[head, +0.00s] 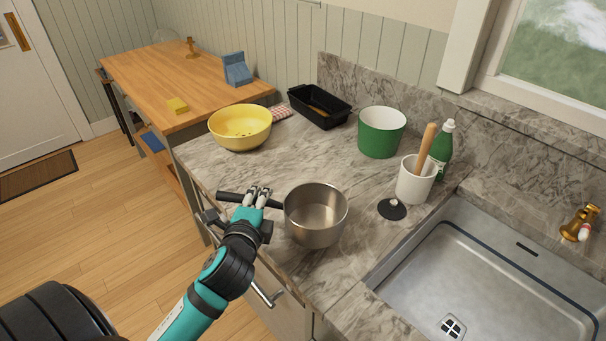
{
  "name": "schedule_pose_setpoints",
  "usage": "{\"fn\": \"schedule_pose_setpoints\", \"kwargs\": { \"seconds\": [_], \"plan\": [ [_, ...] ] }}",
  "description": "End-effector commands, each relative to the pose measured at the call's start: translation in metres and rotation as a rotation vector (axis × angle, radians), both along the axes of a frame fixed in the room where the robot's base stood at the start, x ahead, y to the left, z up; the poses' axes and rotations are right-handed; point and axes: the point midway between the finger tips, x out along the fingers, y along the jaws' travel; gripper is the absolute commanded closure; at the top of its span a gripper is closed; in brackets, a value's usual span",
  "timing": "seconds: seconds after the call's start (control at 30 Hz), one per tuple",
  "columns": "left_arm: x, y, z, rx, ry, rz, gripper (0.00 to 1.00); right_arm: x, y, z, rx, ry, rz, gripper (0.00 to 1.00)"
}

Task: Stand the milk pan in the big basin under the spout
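The milk pan (316,220) is a small steel pan with a dark handle (234,197) pointing left. It stands upright and looks empty on the marble counter, left of the sink. My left gripper (258,194) is at the handle, its fingers over the middle of it. The fingers cover part of the handle, and I cannot tell whether they are closed on it. The big basin (408,286) is a grey steel sink at the lower right, with a drain in its floor. A brass spout (579,224) is at its far right side. My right gripper is out of view.
A black stopper (391,209) lies between pan and basin. Behind it stand a white crock (414,182) with a wooden tool and a green bottle (441,150). The basin looks empty.

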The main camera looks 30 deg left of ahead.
Motion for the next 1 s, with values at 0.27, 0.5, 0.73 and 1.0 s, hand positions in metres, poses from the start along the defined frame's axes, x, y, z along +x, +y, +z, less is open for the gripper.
{"fn": "schedule_pose_setpoints", "kwargs": {
  "seconds": [0.27, 0.5, 0.73, 1.0],
  "plan": [
    [0.074, 0.021, -0.001, 0.001, -0.006, 0.003, 1.0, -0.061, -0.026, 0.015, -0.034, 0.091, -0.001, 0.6],
    [0.123, 0.034, -0.008, -0.001, -0.005, 0.002, 1.0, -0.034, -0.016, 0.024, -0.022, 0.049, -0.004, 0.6],
    [0.134, 0.036, -0.019, -0.001, -0.001, 0.002, 1.0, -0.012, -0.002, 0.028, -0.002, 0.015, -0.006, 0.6],
    [0.134, 0.036, -0.046, 0.0, -0.002, 0.0, 1.0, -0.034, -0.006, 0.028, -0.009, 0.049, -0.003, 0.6]
  ]
}}
